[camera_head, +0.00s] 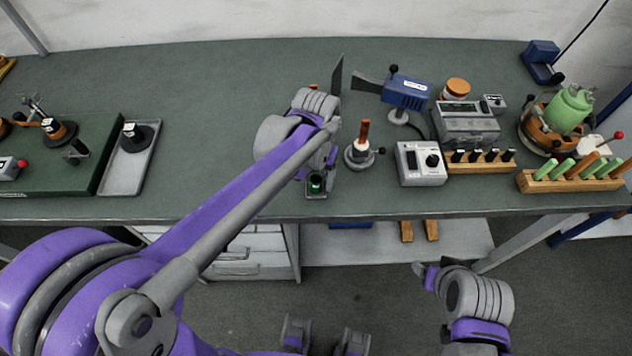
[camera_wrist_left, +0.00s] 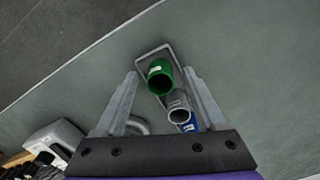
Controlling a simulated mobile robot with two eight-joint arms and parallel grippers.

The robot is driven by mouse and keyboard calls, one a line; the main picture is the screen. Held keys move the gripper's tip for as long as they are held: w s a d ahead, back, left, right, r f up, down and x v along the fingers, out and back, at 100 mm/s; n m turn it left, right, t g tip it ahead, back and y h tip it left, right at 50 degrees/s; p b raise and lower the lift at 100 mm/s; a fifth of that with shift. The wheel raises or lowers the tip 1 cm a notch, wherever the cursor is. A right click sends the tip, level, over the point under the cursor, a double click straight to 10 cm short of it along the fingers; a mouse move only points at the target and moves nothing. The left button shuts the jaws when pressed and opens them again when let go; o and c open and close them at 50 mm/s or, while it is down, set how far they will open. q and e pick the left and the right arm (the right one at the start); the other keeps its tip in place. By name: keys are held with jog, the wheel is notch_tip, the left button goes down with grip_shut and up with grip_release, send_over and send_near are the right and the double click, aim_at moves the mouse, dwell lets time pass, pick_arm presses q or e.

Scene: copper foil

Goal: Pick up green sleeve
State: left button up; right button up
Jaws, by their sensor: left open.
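The green sleeve (camera_head: 317,182) stands near the table's front edge, in a small grey tray, with my left arm partly over it. In the left wrist view the green sleeve (camera_wrist_left: 160,75) shows its open end, beside a grey sleeve (camera_wrist_left: 178,103) and a blue one (camera_wrist_left: 188,124). My left gripper (camera_wrist_left: 160,76) is open, with one finger on each side of the row and no visible grip on the green sleeve. It also shows in the head view (camera_head: 318,172), pointing down over the tray. My right arm's end (camera_head: 427,273) is low, in front of the table; its jaws are unclear.
A grey tray with a black knob (camera_head: 130,160) lies left. The table between is clear.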

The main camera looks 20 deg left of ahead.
pick_arm(q)
jog(key=shift+f, duration=0.3)
grip_shut()
dwell(0.3)
